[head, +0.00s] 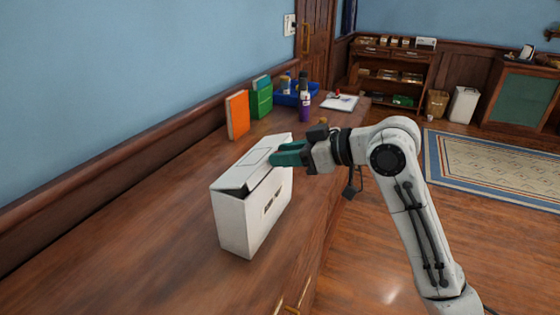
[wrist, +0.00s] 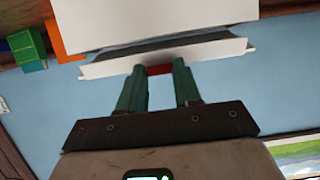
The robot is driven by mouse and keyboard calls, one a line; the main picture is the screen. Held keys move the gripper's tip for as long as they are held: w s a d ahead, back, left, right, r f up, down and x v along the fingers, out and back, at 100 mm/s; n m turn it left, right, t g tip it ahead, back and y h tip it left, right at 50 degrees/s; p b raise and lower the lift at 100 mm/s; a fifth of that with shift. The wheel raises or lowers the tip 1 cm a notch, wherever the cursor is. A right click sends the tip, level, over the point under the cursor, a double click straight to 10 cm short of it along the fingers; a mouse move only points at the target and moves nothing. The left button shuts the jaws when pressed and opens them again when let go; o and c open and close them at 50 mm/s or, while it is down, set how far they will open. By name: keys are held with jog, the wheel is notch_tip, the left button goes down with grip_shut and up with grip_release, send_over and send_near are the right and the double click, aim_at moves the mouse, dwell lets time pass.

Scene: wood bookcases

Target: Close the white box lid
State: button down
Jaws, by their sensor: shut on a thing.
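The white box (head: 236,222) stands on the wooden counter, with a dark handle slot in its side. Its white lid (head: 254,171) lies over the top at a slant, and a dark gap shows under its near edge. My gripper (head: 274,158) reaches in from the right, with its green fingers at the lid's right edge. In the wrist view the fingertips (wrist: 159,69) meet the lid's edge (wrist: 105,67), with a small red piece between them. The gripper is shut on the lid there. The box body (wrist: 150,22) fills the top of that view. The inside of the box is hidden.
An orange book (head: 237,115) and a green book (head: 261,100) stand behind the box by the wall. A purple bottle (head: 304,104), a blue bin (head: 314,90) and a clipboard (head: 340,102) are farther back. The counter's near left is clear.

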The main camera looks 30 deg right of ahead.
jog(key=f+t+b, duration=0.1)
jog(key=b, duration=0.1)
jog(key=f+t+y+b, duration=0.1)
jog(key=f+b, duration=0.1)
jog(key=b, duration=0.1)
jog(key=f+t+y+b, duration=0.1)
jog(key=b, duration=0.1)
jog(key=shift+s+d+f, duration=0.2)
jog(key=shift+s+f, duration=0.1)
jog(key=shift+f, duration=0.05)
jog(key=shift+b, duration=0.4)
jog(key=c, duration=0.8)
grip_release()
jog(key=shift+o, duration=0.2)
send_near(273, 170)
jog(key=v, duration=0.4)
jog(key=shift+s+d+f, duration=0.2)
jog(key=shift+s+d, duration=0.05)
jog(key=shift+s, duration=0.05)
